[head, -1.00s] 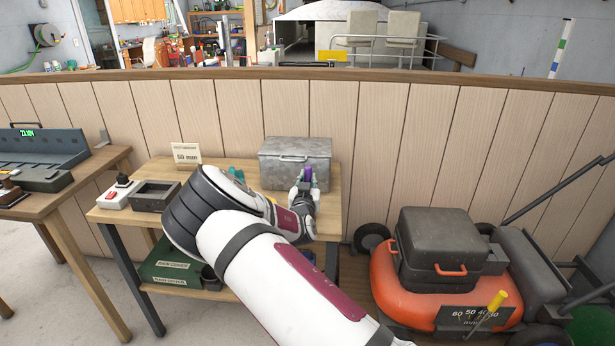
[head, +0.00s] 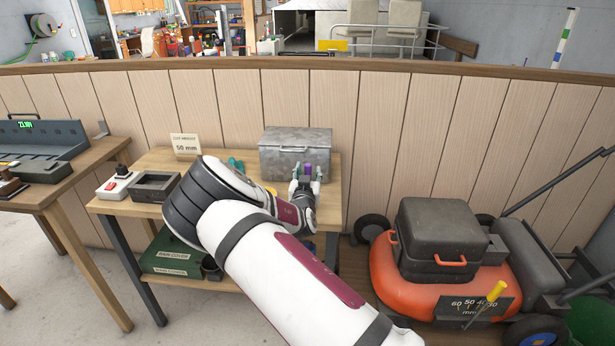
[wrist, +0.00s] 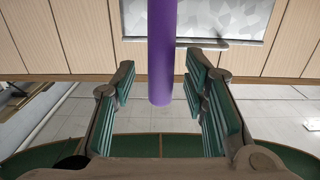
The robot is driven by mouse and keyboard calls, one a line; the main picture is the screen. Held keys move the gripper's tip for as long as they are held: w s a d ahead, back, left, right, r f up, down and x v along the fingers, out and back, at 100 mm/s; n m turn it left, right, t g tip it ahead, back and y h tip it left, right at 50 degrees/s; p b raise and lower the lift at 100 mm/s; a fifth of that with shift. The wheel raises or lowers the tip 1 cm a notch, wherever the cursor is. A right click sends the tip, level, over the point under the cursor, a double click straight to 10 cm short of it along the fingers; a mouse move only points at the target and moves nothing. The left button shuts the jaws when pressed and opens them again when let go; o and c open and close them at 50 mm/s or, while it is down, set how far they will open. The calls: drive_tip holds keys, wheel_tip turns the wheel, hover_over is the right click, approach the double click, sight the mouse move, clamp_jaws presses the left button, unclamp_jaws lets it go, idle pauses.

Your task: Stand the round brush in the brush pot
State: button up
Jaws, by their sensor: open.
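A purple rod, probably the handle of the round brush (wrist: 162,55), runs down from the top edge of the wrist view between my two finger pads. Clear gaps show on both sides of it. In the head view a small purple piece (head: 308,169) shows between my fingertips, in front of the grey metal box. My gripper (head: 306,178) is open around it; its green-padded fingers also show in the wrist view (wrist: 160,92). The brush's bristles are not visible. I cannot make out the brush pot; my arm covers part of the workbench.
The grey metal box (head: 295,157) stands at the back of the wooden workbench (head: 150,215). A "50 mm" sign (head: 186,146), a dark open tray (head: 155,187) and a red-buttoned switch box (head: 117,186) are to the left. An orange mower (head: 400,292) stands right of the bench.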

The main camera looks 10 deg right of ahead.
drive_tip(key=v, duration=1.2)
idle(0.3)
drive_tip(key=shift+r, duration=0.1)
drive_tip(key=s+r+g+y, duration=0.7)
drive_tip(key=s+r+g, duration=0.2)
drive_tip(key=s+r, duration=0.75)
drive_tip(key=s+d+r+n+g, duration=0.1)
drive_tip(key=s+d+r, duration=0.1)
drive_tip(key=s, duration=1)
drive_tip(key=s+d+r+n+g+h, duration=0.1)
drive_tip(key=s+d+r+n+g, duration=0.1)
drive_tip(key=s, duration=1.1)
drive_tip(key=shift+r, duration=0.3)
